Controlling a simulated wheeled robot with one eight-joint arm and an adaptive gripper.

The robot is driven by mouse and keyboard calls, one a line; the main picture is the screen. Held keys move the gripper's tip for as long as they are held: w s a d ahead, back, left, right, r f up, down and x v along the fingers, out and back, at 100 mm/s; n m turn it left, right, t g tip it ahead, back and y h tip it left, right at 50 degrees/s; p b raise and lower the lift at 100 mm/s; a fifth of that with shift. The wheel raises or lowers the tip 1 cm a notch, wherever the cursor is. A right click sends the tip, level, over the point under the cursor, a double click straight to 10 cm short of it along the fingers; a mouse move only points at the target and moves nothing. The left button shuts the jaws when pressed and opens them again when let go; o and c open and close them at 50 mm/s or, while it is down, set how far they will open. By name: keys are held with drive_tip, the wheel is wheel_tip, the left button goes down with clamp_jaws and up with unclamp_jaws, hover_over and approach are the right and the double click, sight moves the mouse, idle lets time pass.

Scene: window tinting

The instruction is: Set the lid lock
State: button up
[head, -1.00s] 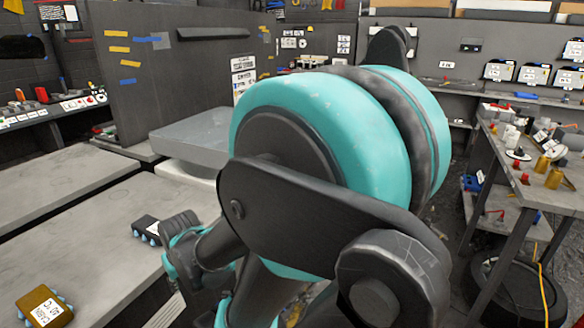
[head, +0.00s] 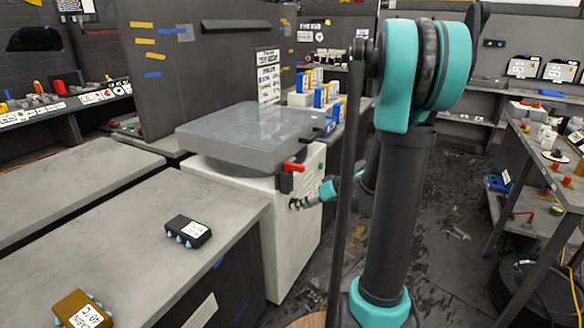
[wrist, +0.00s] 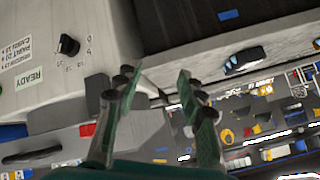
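The white machine (head: 295,235) has a grey, see-through lid (head: 250,135), which lies flat over its top. At the lid's front right corner is the lid lock, a red handle (head: 294,167) on a dark block (head: 286,183). The wrist view shows a red part (wrist: 87,130) and a dark block (wrist: 97,95), apparently this lock, left of the fingers. My gripper (head: 297,204) is just below and slightly right of the lock in the head view. In the wrist view my gripper (wrist: 158,80) has its fingers apart with nothing between them.
A black knob (wrist: 68,45) and a READY label (wrist: 29,80) are on the machine's face. A black box (head: 187,231) and a brown box (head: 82,311) lie on the grey bench (head: 120,245) at left. Blue and yellow boxes (head: 320,95) stand behind the machine.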

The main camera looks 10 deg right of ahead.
drive_tip(key=w+d+r+n+t+y, duration=0.25)
drive_tip(key=w+d, duration=0.25)
drive_tip(key=w, duration=0.3)
drive_tip(key=n+t+y, duration=0.3)
drive_tip(key=y, duration=0.1)
approach(290, 166)
drive_tip(key=x, duration=0.7)
drive_tip(key=w+x, duration=0.1)
drive_tip(key=x, duration=0.2)
drive_tip(key=shift+w+d+f, duration=0.1)
drive_tip(key=shift+w+f, duration=0.05)
drive_tip(key=shift+f, duration=0.25)
clamp_jaws()
